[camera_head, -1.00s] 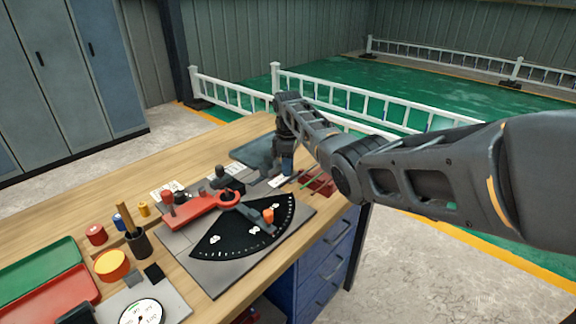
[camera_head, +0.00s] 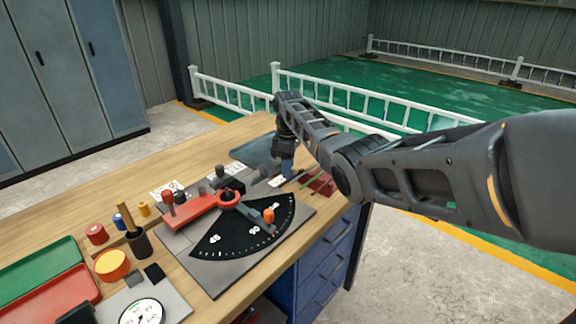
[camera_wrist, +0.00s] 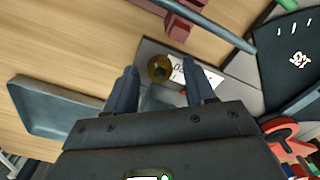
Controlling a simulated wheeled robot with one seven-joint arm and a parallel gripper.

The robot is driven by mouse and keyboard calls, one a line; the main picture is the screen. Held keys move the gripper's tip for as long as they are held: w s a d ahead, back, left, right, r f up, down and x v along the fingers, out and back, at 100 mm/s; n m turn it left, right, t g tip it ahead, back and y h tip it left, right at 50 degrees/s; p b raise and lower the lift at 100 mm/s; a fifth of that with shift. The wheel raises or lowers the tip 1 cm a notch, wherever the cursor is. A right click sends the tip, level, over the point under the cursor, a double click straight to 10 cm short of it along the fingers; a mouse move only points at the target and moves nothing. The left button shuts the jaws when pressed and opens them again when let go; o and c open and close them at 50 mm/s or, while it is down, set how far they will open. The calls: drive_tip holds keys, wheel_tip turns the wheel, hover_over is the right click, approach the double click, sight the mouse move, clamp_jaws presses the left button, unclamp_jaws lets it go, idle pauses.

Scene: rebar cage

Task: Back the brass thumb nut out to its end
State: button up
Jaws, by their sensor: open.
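The brass thumb nut (camera_wrist: 160,68) shows in the wrist view as a round brass knob with a dark centre, beside a white printed card (camera_wrist: 182,70) on a grey plate. My gripper (camera_wrist: 160,72) is open, with one blue-grey finger to the left of the nut and one to the right. I see gaps on both sides, and the fingers do not appear to touch it. In the head view my gripper (camera_head: 287,168) points down over the far right of the bench, and the nut cannot be made out there.
A blue-grey tray (camera_wrist: 60,108) is left of my gripper. A dark red block (camera_wrist: 180,25) is beyond the nut. Red and green trays (camera_head: 45,262) stand at the bench's near left.

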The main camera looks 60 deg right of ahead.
wheel_tip(320, 180, up, 8)
drive_tip(key=shift+f+b, duration=0.1)
drive_tip(key=shift+b, duration=0.25)
drive_tip(key=shift+w, duration=0.1)
idle(0.3)
